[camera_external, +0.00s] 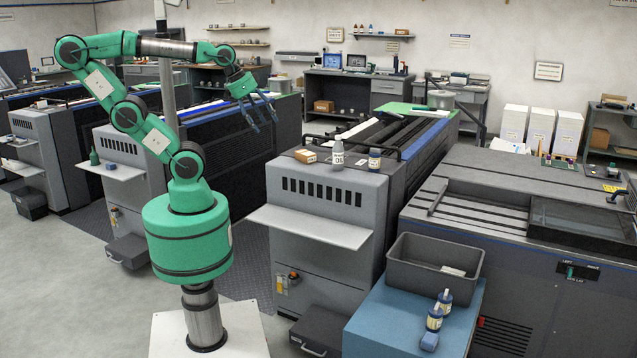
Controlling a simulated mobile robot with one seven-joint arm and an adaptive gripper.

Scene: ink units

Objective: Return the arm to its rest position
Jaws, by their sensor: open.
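My arm is green and stands on a column at the left of the external view. It rises from the base, bends back at the elbow, and reaches out to the right at height. My gripper (262,112) hangs at the end of the arm, tilted downward, with its dark blue-grey fingers spread apart. It is open and nothing shows between the fingers. In the picture it lies over a dark printing machine behind it; it appears to be in free air, touching nothing.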

